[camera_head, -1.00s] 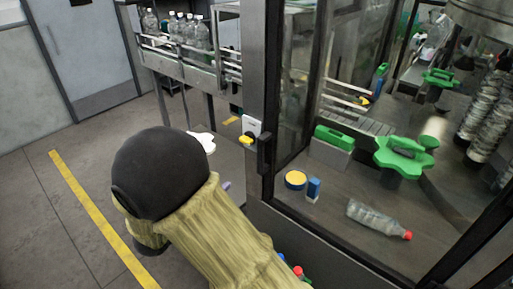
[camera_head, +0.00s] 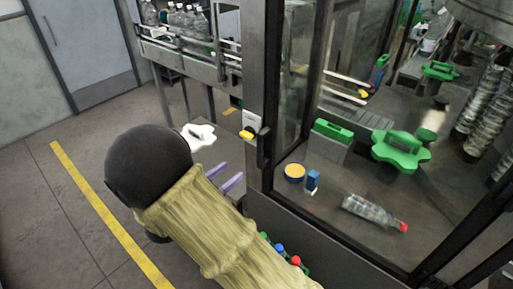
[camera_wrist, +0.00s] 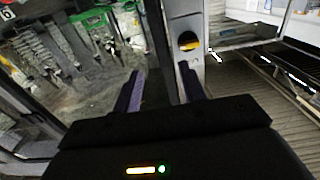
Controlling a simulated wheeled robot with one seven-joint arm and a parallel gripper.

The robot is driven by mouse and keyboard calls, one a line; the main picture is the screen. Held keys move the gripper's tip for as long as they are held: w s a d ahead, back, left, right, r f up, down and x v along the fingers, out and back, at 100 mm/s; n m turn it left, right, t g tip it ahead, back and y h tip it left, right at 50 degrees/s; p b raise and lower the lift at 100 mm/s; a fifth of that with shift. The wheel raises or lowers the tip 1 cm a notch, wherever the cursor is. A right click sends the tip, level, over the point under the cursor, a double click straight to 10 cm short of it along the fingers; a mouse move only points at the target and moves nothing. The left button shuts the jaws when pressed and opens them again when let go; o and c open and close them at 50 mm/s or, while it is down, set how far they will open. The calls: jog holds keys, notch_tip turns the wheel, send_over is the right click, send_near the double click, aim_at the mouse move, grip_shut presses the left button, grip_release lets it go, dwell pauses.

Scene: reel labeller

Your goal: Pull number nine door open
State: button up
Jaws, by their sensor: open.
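The door is a clear panel in a black frame (camera_head: 345,252) on the labelling machine. It looks closed. Its dark upright handle (camera_head: 264,148) is at the left edge; a dark upright bar (camera_wrist: 160,40) stands between my fingers in the wrist view. My gripper (camera_head: 232,174) has two purple fingers, spread and empty, left of and below the handle. They also show in the wrist view (camera_wrist: 162,70). I cannot tell whether they touch the door. A small white label (camera_wrist: 7,14) reads like a 6, or a 9 turned over.
A grey post with a yellow switch (camera_head: 246,134) stands beside the handle. A bottle (camera_head: 372,211), a yellow-topped tin (camera_head: 294,172) and a blue item (camera_head: 312,182) lie behind the glass. A conveyor with bottles (camera_head: 190,22) is behind. Floor is free left of the yellow line (camera_head: 105,215).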

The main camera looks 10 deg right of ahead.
aim_at(259, 149)
jog(key=p+x, duration=0.4)
jog(key=x, duration=0.7)
jog(key=shift+w+d+r, duration=0.1)
jog(key=shift+w+d, duration=0.05)
jog(key=shift+d, duration=0.05)
jog(key=shift+w+d, duration=0.25)
jog(key=shift+d, duration=0.1)
jog(key=shift+c, duration=0.4)
grip_shut()
